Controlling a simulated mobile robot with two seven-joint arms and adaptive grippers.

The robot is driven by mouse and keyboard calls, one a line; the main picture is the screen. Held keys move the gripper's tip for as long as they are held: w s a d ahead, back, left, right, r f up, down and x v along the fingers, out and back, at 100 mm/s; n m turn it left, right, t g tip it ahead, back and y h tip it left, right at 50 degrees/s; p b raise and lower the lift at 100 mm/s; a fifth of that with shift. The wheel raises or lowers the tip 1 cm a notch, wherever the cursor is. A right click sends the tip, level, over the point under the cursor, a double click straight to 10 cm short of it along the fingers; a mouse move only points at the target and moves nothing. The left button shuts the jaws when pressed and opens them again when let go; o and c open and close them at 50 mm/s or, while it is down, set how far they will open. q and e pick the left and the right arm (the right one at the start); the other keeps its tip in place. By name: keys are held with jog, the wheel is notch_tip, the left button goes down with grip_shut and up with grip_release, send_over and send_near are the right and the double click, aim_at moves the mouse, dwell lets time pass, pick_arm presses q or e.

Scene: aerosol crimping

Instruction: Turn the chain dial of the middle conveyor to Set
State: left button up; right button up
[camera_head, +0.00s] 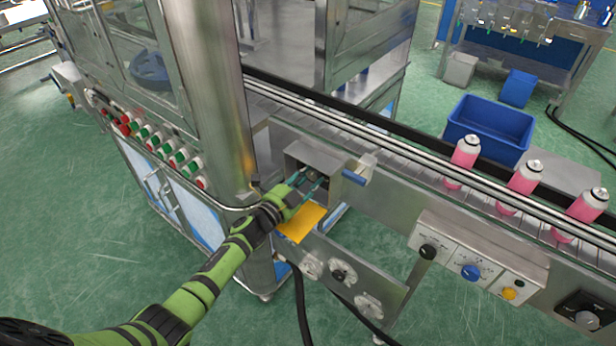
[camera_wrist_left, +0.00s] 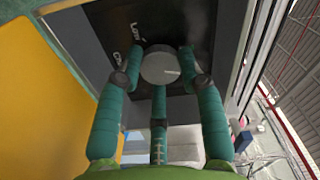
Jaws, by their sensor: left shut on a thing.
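The chain dial (camera_wrist_left: 160,66) is a round grey knob on a black plate (camera_wrist_left: 112,22) in the left wrist view. White lettering beside it seems to read "Low", with more letters partly hidden. My left gripper (camera_head: 311,182) reaches into a grey metal box (camera_head: 318,157) on the side of the conveyor. In the left wrist view its teal fingers (camera_wrist_left: 160,80) are around the knob and shut on it. Which mark the knob points to cannot be told. My right gripper is not in view.
A yellow plate (camera_head: 303,222) hangs just below the box. A control panel (camera_head: 480,262) with knobs and another black dial (camera_head: 586,318) sit to the right. Pink cans (camera_head: 464,158) stand on the conveyor (camera_head: 420,172). Green floor is free at the lower left.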

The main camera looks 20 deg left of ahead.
pick_arm(q)
jog(key=shift+w+a+r+n+p, duration=0.1)
jog(key=shift+a+n+p, duration=0.05)
jog(key=shift+n, duration=0.85)
jog(key=shift+w+a+r+n+p, duration=0.1)
jog(key=shift+a+n+p, duration=0.05)
jog(key=shift+n, duration=0.85)
jog(key=shift+f, duration=0.1)
jog(key=shift+s, duration=0.1)
jog(key=o, duration=1.1)
jog(key=shift+f, duration=0.1)
jog(key=shift+o, duration=0.2)
jog(key=shift+f, duration=0.15)
jog(key=shift+s, duration=0.3)
jog(key=v, duration=1.1)
jog(key=shift+s+a, duration=0.15)
